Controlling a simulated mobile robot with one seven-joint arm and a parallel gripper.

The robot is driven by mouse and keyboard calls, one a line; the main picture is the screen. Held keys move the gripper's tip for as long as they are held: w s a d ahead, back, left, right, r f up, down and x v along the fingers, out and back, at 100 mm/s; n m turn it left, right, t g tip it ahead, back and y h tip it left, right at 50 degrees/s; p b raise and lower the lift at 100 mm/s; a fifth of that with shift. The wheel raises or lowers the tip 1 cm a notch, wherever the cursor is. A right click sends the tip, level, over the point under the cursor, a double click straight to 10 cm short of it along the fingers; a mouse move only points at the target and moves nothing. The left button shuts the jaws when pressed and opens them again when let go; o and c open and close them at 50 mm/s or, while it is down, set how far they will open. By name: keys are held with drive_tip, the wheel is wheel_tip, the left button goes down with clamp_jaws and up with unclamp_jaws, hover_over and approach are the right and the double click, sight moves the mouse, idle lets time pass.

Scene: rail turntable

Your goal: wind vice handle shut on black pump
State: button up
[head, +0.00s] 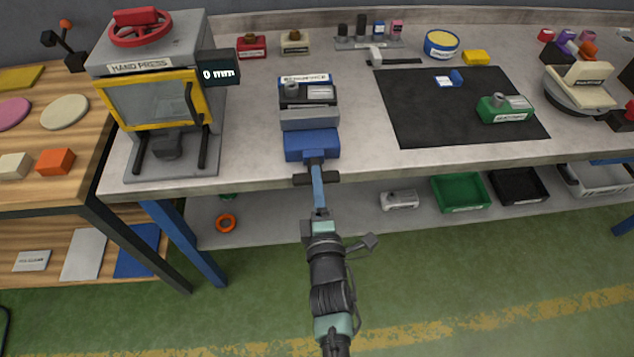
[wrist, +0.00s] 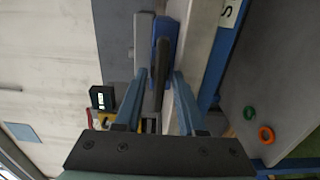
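The vice (head: 312,145) stands at the bench's front edge, with a blue front jaw and a grey jaw plate. The black pump (head: 308,97), with a pale label, sits behind that plate; any small gap at the jaws cannot be made out. The vice's dark bar handle (head: 301,179) lies crosswise in front of the bench edge, and in the wrist view the handle (wrist: 160,75) runs between my fingers. My gripper (head: 317,178) is open, one finger on each side of the handle, with slight gaps showing in the wrist view (wrist: 160,76).
A hand press (head: 160,60) with a "0 mm" display stands left of the vice. A black mat (head: 430,110) lies to the right, with a green pump (head: 505,109) on it. The lower shelf holds an orange ring (head: 226,223) and trays (head: 461,192).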

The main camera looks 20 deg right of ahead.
clamp_jaws()
drive_tip(key=shift+m, duration=0.3)
drive_tip(key=shift+n+b, duration=2.7)
drive_tip(key=shift+n, duration=11.2)
